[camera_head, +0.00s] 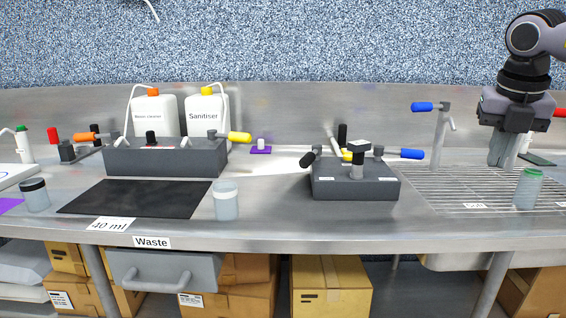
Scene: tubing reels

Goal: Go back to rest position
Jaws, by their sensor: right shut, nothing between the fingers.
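My right gripper (500,160) hangs from the upper right, pointing down, above the metal drain grate (450,192) at the right end of the bench. Its fingers are together with nothing between them. It is behind and left of a green-capped jar (528,188) on the grate, and a gap seems to lie between them. My left gripper is not in view.
A dark valve block (357,188) with handles stands at centre right. Another block (165,160) stands before two white containers (155,115). A clear jar (226,200) stands beside a black mat (135,198). A blue-handled tap (442,130) rises left of my gripper.

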